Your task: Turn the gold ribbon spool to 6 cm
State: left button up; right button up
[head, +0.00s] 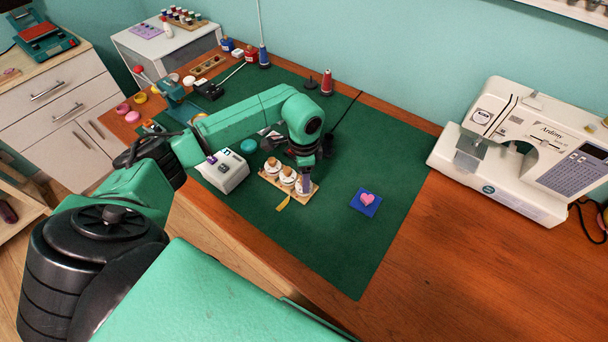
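A small wooden stand (267,180) on the green mat holds a row of pale spools. A gold ribbon tail (283,203) hangs over its front edge, below the middle spool (288,176); I cannot tell for sure which spool it comes from. A purple band shows at the right-hand spool (304,184). My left gripper (303,160) points down over the back right of the stand, close to the right-hand spool. Its fingertips are dark and partly hidden, so contact and opening are unclear. No 6 cm marking is readable. My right gripper is out of view.
A white device (222,172) stands left of the stand. A blue square with a pink heart (366,201) lies to the right on the green mat (350,265). Thread cones (327,84) stand behind. A sewing machine (520,140) stands far right. The mat's front right is clear.

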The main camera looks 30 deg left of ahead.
pick_arm(q)
notch_tip(320, 180, up, 15)
jog(key=b, duration=0.1)
jog(key=shift+f+b, duration=0.2)
jog(key=shift+b, duration=0.15)
